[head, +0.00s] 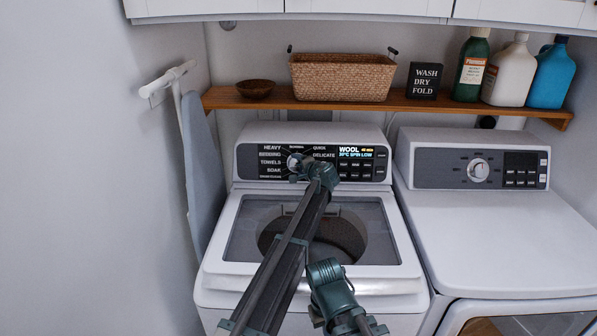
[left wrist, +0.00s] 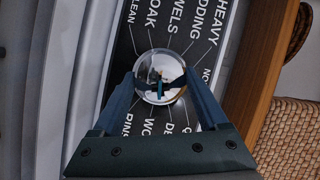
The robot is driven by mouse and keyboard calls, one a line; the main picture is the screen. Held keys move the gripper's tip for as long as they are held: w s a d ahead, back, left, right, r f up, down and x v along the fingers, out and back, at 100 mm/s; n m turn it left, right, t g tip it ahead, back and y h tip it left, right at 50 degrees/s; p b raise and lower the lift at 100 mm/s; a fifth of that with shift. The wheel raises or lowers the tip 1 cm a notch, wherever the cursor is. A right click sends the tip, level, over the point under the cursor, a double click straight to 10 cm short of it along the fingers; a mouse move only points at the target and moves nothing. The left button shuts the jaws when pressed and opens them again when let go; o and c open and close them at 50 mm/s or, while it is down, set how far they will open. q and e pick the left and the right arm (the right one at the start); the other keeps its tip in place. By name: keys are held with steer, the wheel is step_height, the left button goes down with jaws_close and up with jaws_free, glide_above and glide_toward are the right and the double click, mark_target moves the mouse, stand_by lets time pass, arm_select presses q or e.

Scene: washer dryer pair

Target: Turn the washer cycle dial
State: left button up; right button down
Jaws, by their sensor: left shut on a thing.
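The washer (head: 312,285) stands at the left with its dark control panel at the back. Its round silver cycle dial (head: 293,161) is partly covered by my left gripper (head: 298,168). In the left wrist view the dial (left wrist: 160,66) sits between the two fingers of my left gripper (left wrist: 160,84), which are shut on its sides. Cycle names ring the dial, and the panel display (head: 362,153) reads WOOL. The dial's pointer is not clear. Part of my right arm shows in front of the washer, but I see no fingers on it.
The dryer (head: 500,235) with its own dial (head: 478,170) stands at the right. A wooden shelf (head: 225,100) above holds a wicker basket (head: 340,78), a bowl, a sign and bottles. An ironing board (head: 200,170) leans at the left wall.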

arm_select(q)
steer(key=m+b, duration=0.1)
steer(key=f+m+t+b, duration=0.1)
steer(key=m+b, duration=0.1)
steer(key=shift+s+t+y, duration=0.15)
steer(key=shift+t+y, duration=0.15)
steer(key=m+t+b, duration=0.1)
steer(key=m+b, duration=0.2)
steer(key=m, duration=0.1)
steer(key=shift+t, duration=0.3)
steer(key=m+b, duration=0.1)
steer(key=m, duration=0.1)
steer(key=m+t+h+b, duration=0.1)
steer(key=m, duration=0.1)
steer(key=shift+a+t, duration=0.15)
steer(key=shift+t, duration=0.15)
steer(key=shift+m+t+h+b, duration=0.55)
steer(key=shift+m+b, duration=0.35)
steer(key=shift+m, duration=0.9)
steer(key=o, duration=1.3)
steer(key=shift+c, duration=0.2)
steer(key=shift+m, duration=0.3)
